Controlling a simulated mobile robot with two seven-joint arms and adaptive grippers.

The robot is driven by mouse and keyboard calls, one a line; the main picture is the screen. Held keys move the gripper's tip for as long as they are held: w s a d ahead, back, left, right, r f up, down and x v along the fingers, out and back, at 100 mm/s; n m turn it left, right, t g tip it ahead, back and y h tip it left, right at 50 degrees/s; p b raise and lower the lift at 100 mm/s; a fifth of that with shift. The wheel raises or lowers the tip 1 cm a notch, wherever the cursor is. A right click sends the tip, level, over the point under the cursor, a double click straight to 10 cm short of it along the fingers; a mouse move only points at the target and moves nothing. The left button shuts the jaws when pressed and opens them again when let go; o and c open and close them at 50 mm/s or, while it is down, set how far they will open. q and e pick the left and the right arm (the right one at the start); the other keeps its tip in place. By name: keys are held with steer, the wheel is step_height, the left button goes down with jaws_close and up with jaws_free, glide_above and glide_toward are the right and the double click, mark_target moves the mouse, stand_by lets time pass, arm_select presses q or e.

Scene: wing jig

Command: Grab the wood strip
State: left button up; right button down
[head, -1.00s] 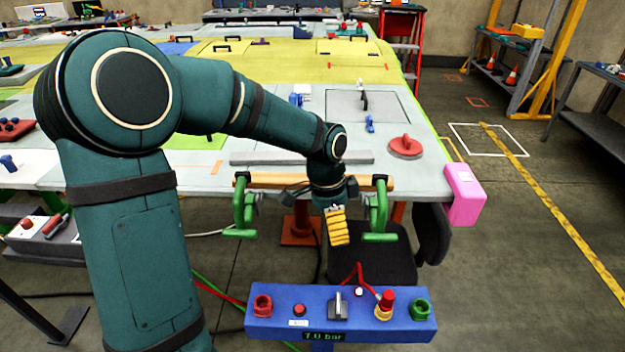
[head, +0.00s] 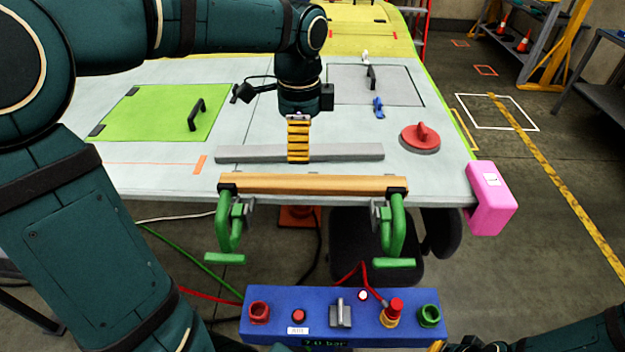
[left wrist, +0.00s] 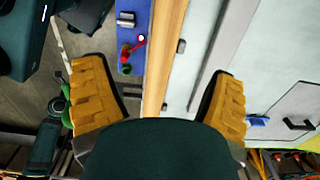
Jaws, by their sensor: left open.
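The wood strip (head: 312,184) is a long light-brown bar along the table's near edge, with a green clamp (head: 228,222) near its left end and another green clamp (head: 393,228) near its right end. My left gripper (head: 298,160) has yellow ribbed fingers and points down over the grey bar just behind the strip. In the left wrist view, its fingers stand wide apart and empty, and the strip (left wrist: 165,60) runs lengthwise through the gap between them. Of my right arm, only dark parts and a small yellow bit show at the bottom right edge.
A grey bar (head: 350,153) lies behind the strip. A red suction-cup handle (head: 420,138) and a pink block (head: 490,198) are to the right. A blue control box (head: 270,318) stands in front, below the strip. A dark chair is under the table.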

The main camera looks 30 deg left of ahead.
arm_select(q)
steer(key=b, duration=0.1)
glide_above(298, 180)
steer(key=d, duration=0.1)
step_height(298, 180, down, 6)
steer(key=shift+s+d+f, duration=0.1)
steer(key=shift+s+f, duration=0.05)
steer(key=shift+f, duration=0.1)
steer(key=f, duration=0.2)
steer(key=a+f+b, duration=0.1)
steer(key=f, duration=0.1)
steer(key=shift+a+f, duration=0.15)
steer(key=shift+f, duration=0.5)
steer(key=c, duration=1.4)
